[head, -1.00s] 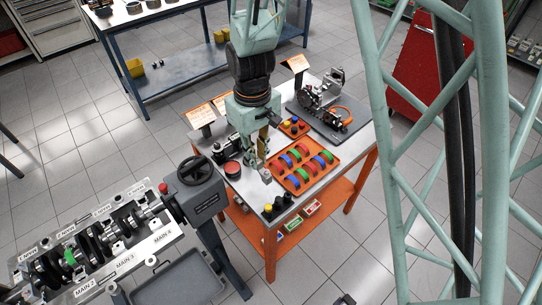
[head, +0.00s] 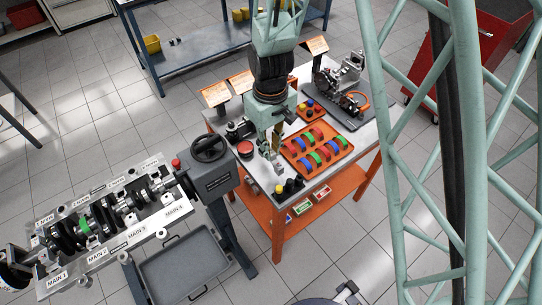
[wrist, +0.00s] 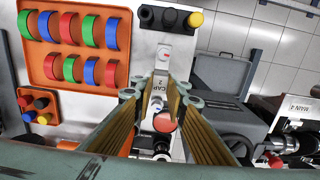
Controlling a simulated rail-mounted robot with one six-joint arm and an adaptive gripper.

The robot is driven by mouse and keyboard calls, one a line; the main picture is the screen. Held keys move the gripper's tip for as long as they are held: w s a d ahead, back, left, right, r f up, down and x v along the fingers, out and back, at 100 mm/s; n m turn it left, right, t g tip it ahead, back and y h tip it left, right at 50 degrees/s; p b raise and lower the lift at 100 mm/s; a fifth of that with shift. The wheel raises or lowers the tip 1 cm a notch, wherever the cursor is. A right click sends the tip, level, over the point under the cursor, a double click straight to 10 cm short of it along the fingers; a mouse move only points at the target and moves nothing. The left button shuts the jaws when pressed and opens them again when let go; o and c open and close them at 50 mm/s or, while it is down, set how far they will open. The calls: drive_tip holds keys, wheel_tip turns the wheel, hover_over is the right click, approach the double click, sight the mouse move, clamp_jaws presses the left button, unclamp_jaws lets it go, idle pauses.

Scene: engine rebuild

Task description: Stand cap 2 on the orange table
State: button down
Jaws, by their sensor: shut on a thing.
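Cap 2 (wrist: 157,90) is a light metal block with the label "CAP 2", seen from above in the wrist view. My gripper (wrist: 163,98) is shut on it, one finger on each side. In the head view, my gripper (head: 275,152) points down over the left front part of the orange table (head: 256,171); there the fingers hide most of the cap. I cannot tell whether the cap's underside touches the tabletop. A small pale block with a red mark (wrist: 165,54) is just beyond the cap in the wrist view.
An orange tray (head: 294,158) of coloured shells lies right of my gripper. Black posts and a yellow-topped one (head: 279,189) stand at the front corner. A red button (head: 245,148) and dark device are at left. The engine block (head: 105,232) stands apart at left.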

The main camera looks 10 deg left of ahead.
drive_tip(key=shift+f, duration=1.85)
drive_tip(key=shift+f+b, duration=0.2)
drive_tip(key=shift+b, duration=0.1)
drive_tip(key=c, duration=2.6)
unclamp_jaws()
drive_tip(key=shift+o, duration=0.2)
drive_tip(key=shift+r, duration=0.25)
drive_tip(key=shift+r+p, duration=0.55)
drive_tip(key=shift+r, duration=5.45)
